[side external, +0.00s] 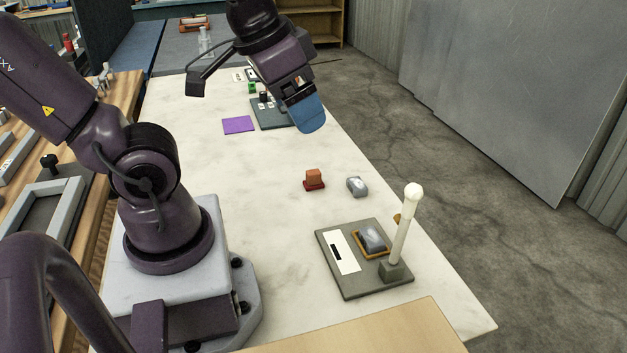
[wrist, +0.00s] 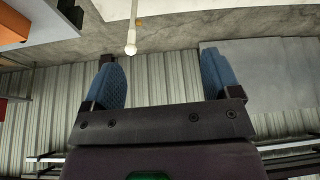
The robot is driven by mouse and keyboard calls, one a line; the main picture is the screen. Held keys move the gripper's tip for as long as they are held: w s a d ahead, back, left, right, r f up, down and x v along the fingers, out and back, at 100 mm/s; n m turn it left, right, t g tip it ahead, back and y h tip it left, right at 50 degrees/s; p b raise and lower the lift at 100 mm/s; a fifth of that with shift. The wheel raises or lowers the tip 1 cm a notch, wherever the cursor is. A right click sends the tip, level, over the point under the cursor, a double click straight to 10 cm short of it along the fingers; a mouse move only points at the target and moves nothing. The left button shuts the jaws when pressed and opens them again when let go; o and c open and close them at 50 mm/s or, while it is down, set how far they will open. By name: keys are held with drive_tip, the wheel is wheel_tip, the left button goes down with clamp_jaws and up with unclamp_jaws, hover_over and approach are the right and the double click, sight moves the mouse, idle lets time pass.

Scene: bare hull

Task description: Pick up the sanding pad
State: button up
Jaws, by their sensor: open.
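No part is clearly labelled as the sanding pad. A small block with an orange-brown top and a red base (side external: 314,180) stands on the pale worktop in the side view and may be it; I cannot tell for sure. A small grey rounded piece (side external: 357,187) lies just right of it. A similar grey piece (side external: 373,239) sits in an orange-edged recess on a dark plate. My gripper (side external: 311,118) is raised over the far part of the worktop, well apart from these pieces. In the wrist view its blue fingers (wrist: 160,60) are spread with nothing between them.
The dark plate (side external: 365,283) carries an upright white post (side external: 405,222) at its right. A purple square (side external: 238,125) and a dark board (side external: 268,115) lie near my gripper. The worktop's middle (side external: 240,165) is clear. Corrugated metal wall (wrist: 160,85) fills much of the wrist view.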

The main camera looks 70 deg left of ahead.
drive_tip(key=w+a+f+n+g, duration=0.1)
drive_tip(key=w+a+f+g, duration=0.25)
drive_tip(key=a, duration=0.35)
drive_tip(key=m+g, duration=0.1)
drive_tip(key=m, duration=1.9)
hover_over(314, 171)
wheel_tip(314, 171, down, 17)
wheel_tip(314, 171, down, 13)
drive_tip(key=shift+s+r, duration=0.1)
drive_tip(key=c, duration=1.1)
drive_tip(key=shift+r, duration=0.15)
